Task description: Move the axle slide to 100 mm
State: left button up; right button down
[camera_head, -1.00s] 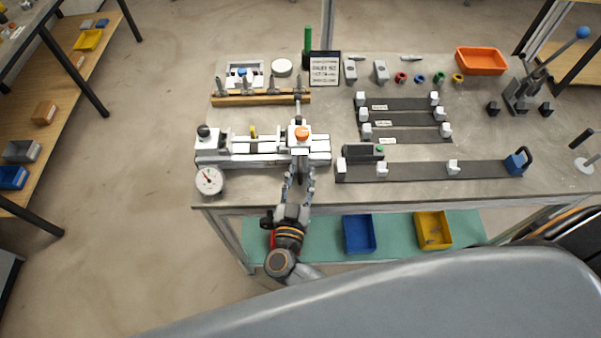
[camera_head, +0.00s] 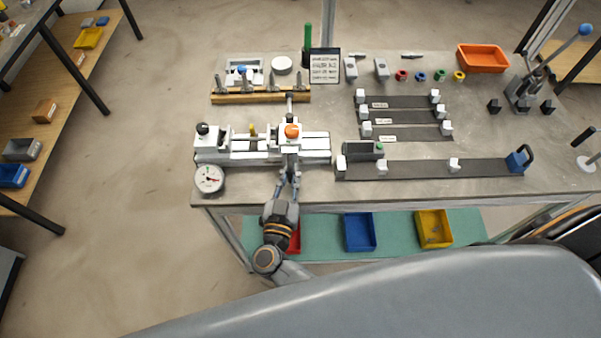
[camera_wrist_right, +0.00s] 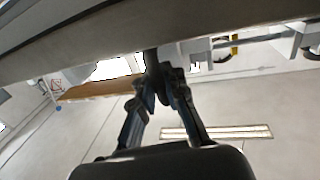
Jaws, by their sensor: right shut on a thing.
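The axle slide (camera_head: 292,143) is a white block with an orange knob (camera_head: 292,131) on top. It sits on the white rail jig (camera_head: 318,155) at the table's front left, right of the jig's middle. My right gripper (camera_head: 290,172) reaches in from the front edge and is shut on the slide's dark grip at its front. In the right wrist view the two fingers (camera_wrist_right: 161,88) close around this dark grip (camera_wrist_right: 151,62). A round dial gauge (camera_head: 209,179) is at the jig's left front. A scale reading is too small to make out. My left gripper is out of view.
A black-topped block with dark knob (camera_head: 203,130) stands at the jig's left end. A wooden rack of pins (camera_head: 262,97) lies behind. The rail right of the slide is bare.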

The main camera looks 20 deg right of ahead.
jog(key=shift+w+a, duration=0.15)
jog(key=shift+a, duration=0.65)
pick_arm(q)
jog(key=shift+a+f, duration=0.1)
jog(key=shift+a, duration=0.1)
pick_arm(e)
jog(key=c, duration=1.4)
grip_release()
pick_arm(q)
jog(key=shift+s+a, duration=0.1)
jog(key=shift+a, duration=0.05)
pick_arm(e)
jog(key=shift+a, duration=0.2)
